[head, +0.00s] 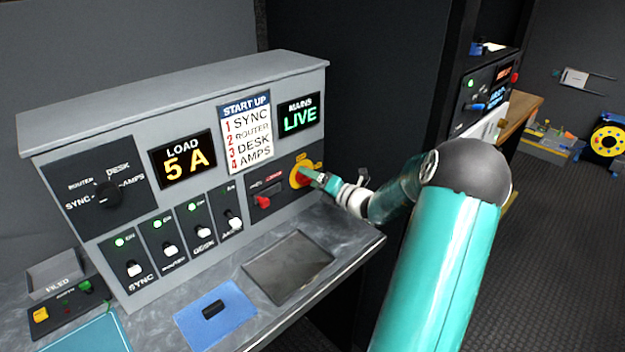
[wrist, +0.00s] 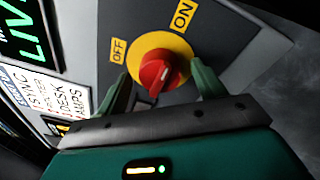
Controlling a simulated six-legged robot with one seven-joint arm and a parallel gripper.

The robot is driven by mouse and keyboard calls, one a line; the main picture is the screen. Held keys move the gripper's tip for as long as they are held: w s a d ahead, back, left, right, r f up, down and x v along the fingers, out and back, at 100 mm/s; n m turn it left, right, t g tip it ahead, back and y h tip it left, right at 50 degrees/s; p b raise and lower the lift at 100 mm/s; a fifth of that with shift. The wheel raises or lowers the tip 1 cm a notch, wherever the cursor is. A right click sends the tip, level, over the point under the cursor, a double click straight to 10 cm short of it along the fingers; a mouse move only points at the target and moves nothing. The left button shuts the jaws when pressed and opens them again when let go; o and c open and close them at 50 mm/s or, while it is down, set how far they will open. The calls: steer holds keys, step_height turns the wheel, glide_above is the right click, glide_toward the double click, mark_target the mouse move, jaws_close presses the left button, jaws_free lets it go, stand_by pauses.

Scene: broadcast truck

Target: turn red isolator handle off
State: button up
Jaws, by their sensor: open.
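The red isolator handle (wrist: 155,76) sits on a round yellow plate (wrist: 157,43) on the grey panel. In the wrist view, an OFF label (wrist: 118,50) is to its upper left and an ON label (wrist: 183,15) to its upper right. The handle's ridge slants up to the right, roughly toward ON. My gripper (wrist: 161,72) is open, with one green finger on each side of the handle; I cannot tell whether they touch it. In the head view, my gripper (head: 313,177) partly covers the handle and the yellow plate (head: 295,172). The mains display (head: 298,117) reads LIVE.
A dark tray (head: 288,266) and a blue mat (head: 240,318) bearing a black piece (head: 213,309) lie on the desk below.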

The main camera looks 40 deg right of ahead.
steer(key=shift+w, duration=0.1)
steer(key=c, duration=1)
steer(key=shift+o, duration=0.2)
steer(key=shift+n, duration=0.3)
steer(key=n, duration=0.4)
steer(key=n+h, duration=0.1)
steer(key=n, duration=0.3)
steer(key=n+g, duration=0.1)
steer(key=n, duration=0.2)
steer(key=shift+a+r+n, duration=0.2)
steer(key=shift+a+n, duration=0.05)
steer(key=shift+n, duration=0.15)
steer(key=n+h, duration=0.1)
steer(key=n, duration=0.3)
steer(key=shift+c, duration=0.2)
steer(key=shift+o, duration=0.2)
